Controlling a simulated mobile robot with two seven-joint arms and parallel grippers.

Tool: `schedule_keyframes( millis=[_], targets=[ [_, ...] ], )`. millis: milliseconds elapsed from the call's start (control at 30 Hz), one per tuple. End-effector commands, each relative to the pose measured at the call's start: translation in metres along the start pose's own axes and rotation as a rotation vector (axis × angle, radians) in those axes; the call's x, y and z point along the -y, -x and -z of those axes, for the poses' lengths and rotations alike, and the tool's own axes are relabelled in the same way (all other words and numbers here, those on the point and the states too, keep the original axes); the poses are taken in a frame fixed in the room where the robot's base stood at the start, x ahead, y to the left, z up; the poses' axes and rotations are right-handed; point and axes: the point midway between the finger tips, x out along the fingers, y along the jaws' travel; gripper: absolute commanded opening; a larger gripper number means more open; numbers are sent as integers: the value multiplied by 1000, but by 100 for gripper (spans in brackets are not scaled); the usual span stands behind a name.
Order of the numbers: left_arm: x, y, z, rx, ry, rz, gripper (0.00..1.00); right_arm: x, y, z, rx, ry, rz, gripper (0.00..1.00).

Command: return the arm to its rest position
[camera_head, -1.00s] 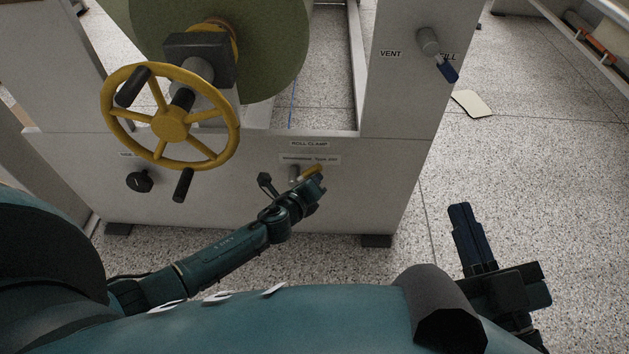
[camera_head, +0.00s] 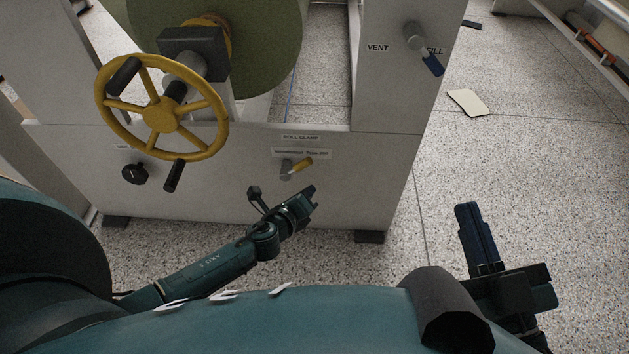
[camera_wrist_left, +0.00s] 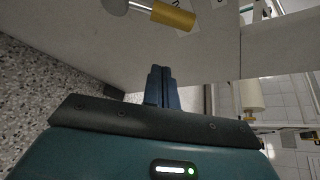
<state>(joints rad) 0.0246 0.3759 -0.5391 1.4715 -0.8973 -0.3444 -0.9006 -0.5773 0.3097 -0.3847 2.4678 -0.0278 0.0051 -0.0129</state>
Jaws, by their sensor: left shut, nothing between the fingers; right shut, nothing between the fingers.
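My left gripper (camera_head: 305,196) is in front of the lower panel of the white machine (camera_head: 220,190), below the yellow-tipped roll clamp lever (camera_head: 300,166). It is shut and empty, apart from the lever. In the left wrist view its fingers (camera_wrist_left: 162,74) are together, and the lever (camera_wrist_left: 172,15) shows above them with a gap between. My right gripper (camera_head: 466,212) is at the lower right over the speckled floor, shut and empty.
A yellow handwheel (camera_head: 160,113) sticks out from the machine at the left, with a black knob (camera_head: 134,174) below it. A vent/fill valve with a blue-tipped lever (camera_head: 432,64) is at upper right. A pale sheet (camera_head: 469,102) lies on the floor. Floor on the right is mostly clear.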

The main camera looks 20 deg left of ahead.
Motion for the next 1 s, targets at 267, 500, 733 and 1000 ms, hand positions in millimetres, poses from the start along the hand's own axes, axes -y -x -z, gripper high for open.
schedule_keyframes(
  millis=[267, 500, 733, 1000],
  targets=[
    [2, 42, 0, -1, 0, -1, 0, 0, 3, -2, 43, 10, -12, 0],
    [4, 49, -1, 0, -1, 1, 0, -1, 3, -3, 51, 18, -14, 0],
    [41, 66, -32, 0, 0, 1, 0, -12, 1, 10, 198, 35, -47, 0],
    [76, 84, -59, -3, 0, -2, 0, -23, 18, -2, 444, 56, -87, 0]
  ],
)
